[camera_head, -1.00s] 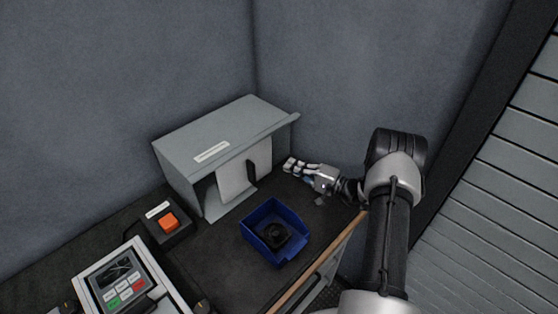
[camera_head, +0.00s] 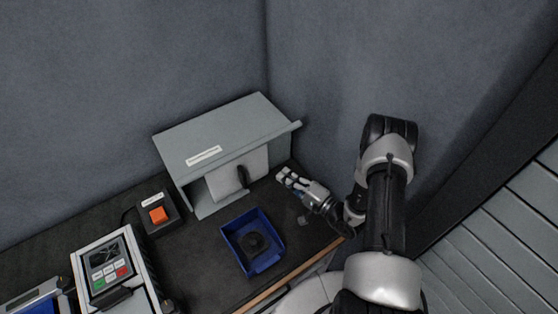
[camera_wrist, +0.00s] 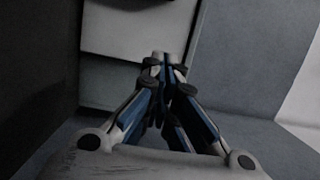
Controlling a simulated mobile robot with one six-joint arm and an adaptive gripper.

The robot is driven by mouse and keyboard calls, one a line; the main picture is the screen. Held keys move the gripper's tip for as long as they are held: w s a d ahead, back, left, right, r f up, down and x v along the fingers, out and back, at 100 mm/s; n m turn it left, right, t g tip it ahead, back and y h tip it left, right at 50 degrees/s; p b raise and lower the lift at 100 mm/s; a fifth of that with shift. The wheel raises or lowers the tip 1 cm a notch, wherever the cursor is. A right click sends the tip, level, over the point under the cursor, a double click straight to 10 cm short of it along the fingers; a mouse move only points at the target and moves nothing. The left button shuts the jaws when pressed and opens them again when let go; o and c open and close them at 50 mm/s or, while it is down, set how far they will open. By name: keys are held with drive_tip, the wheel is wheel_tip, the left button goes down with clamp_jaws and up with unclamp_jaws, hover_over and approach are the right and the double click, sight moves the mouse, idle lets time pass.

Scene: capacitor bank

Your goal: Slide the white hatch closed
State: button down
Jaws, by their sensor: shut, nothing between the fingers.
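The white hatch (camera_head: 226,184) is a pale panel with a black handle (camera_head: 243,176), set in the front of a grey cabinet (camera_head: 220,142). It covers the middle and right of the front, and a dark opening (camera_head: 197,192) shows at its left. My gripper (camera_head: 282,174) is right of the cabinet's front, near its right end, with fingers pointing left. In the wrist view my gripper (camera_wrist: 163,62) has its fingertips together, with nothing between them. A pale panel (camera_wrist: 125,28) shows beyond them. I cannot tell whether the fingertips touch the cabinet.
An orange button box (camera_head: 158,214) and a keypad device (camera_head: 105,262) are at the left. Walls close off the back and right.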

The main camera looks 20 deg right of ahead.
sight(247, 162)
drive_tip(key=x, duration=0.8)
drive_tip(key=shift+w+a+b, duration=0.1)
drive_tip(key=shift+a+b, duration=0.25)
drive_tip(key=shift+a, duration=0.1)
drive_tip(key=a, duration=0.3)
drive_tip(key=shift+a, duration=0.55)
